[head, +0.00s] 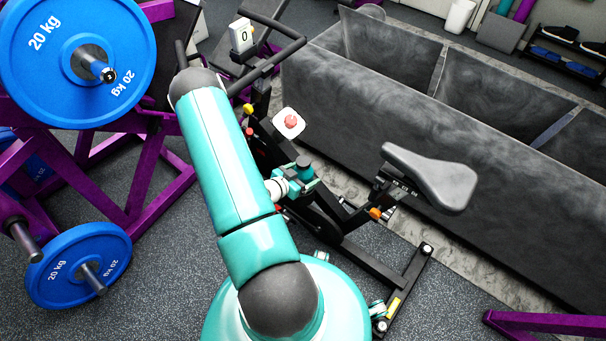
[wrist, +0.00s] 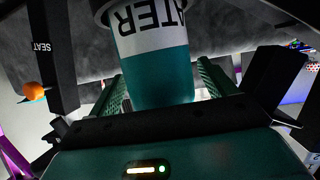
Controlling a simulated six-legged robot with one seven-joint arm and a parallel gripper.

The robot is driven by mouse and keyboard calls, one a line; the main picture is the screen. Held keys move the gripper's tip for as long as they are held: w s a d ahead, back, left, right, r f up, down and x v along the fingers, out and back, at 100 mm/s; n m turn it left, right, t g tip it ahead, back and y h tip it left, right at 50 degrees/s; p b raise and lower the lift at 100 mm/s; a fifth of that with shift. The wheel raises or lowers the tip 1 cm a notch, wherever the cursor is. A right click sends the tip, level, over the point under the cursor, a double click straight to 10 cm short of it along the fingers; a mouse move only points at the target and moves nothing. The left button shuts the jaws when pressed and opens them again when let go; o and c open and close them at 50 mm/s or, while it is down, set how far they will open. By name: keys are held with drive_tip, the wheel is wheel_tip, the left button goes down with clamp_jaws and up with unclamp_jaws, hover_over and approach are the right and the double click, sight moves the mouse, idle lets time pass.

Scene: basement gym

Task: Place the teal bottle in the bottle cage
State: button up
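The teal bottle shows large in the wrist view (wrist: 155,75), its white label with dark letters upside down and its dark end at the top edge. The fingers of my gripper (wrist: 162,88) stand on both sides of it and appear closed on it. In the head view, my gripper (head: 302,184) is beside the exercise bike's frame (head: 338,213), with the dark-topped teal bottle (head: 304,166) upright or nearly so. The bottle cage cannot be made out in either view; my arm and gripper hide part of the bike frame.
The bike's grey saddle (head: 430,176) is right of my gripper, and its handlebar (head: 268,60) is beyond. A white plate with a red knob (head: 290,122) is close by. Grey bins (head: 400,110) stand behind the bike. A purple rack (head: 150,165) with blue plates is left.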

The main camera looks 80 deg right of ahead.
drive_tip(key=shift+r, duration=0.1)
drive_tip(key=shift+w+a+r, duration=0.15)
drive_tip(key=shift+w+a, duration=0.05)
drive_tip(key=v, duration=1.1)
drive_tip(key=shift+a, duration=0.25)
drive_tip(key=shift+w+r, duration=0.15)
